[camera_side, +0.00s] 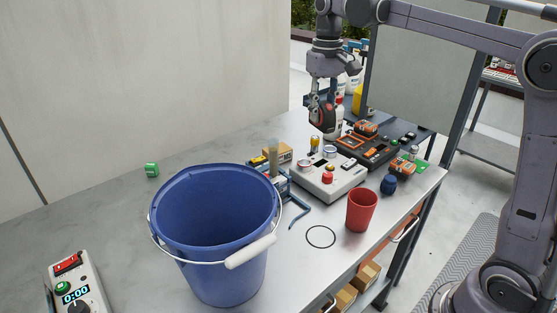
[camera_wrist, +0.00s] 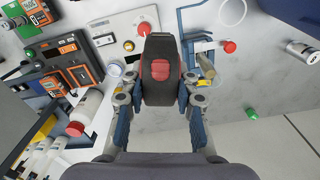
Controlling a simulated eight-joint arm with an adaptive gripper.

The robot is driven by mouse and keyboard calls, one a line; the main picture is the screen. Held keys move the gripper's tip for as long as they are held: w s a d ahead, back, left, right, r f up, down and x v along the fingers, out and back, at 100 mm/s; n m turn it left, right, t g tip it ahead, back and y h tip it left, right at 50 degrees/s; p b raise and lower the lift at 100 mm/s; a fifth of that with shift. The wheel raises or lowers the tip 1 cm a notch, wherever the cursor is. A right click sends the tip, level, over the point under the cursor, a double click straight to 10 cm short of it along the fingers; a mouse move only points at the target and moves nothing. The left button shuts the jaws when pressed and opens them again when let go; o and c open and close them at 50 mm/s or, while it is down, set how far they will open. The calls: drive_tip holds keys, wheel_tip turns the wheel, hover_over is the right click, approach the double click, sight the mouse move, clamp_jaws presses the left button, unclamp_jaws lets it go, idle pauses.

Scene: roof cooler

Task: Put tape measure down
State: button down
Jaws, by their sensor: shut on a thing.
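The tape measure (camera_wrist: 160,68), dark grey with a red centre, is held between the two fingers of my gripper (camera_wrist: 160,90) in the wrist view. In the side view the tape measure (camera_side: 323,118) hangs below my gripper (camera_side: 321,101), near the back of the metal table (camera_side: 125,215). It appears to be raised above the table. My gripper is shut on it. The fingers hide parts of its sides.
A pale control box (camera_side: 327,184) with knobs and a dark orange-trimmed device (camera_side: 368,149) stand close by at the right. White bottles (camera_wrist: 90,108) stand left in the wrist view. A blue bucket (camera_side: 215,245) and red cup (camera_side: 361,210) stand nearer. Bare tabletop lies left of my gripper.

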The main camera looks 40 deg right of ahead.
drive_tip(key=w+a+n, duration=0.5)
drive_tip(key=a+n, duration=0.1)
drive_tip(key=a, duration=0.3)
drive_tip(key=w+a+n, duration=0.5)
drive_tip(key=a+n, duration=0.1)
drive_tip(key=a, duration=0.4)
wheel_tip(320, 180, down, 11)
drive_tip(key=a+f, duration=0.2)
drive_tip(key=a, duration=0.1)
drive_tip(key=w+a+f, duration=0.1)
drive_tip(key=a+f, duration=0.1)
drive_tip(key=a, duration=0.2)
drive_tip(key=a+f, duration=0.3)
drive_tip(key=a, duration=0.1)
drive_tip(key=shift+w+a+f, duration=0.1)
drive_tip(key=shift+w+a, duration=0.1)
drive_tip(key=shift+w, duration=0.05)
drive_tip(key=shift+f, duration=2)
drive_tip(key=shift+f, duration=0.15)
drive_tip(key=c, duration=1)
unclamp_jaws()
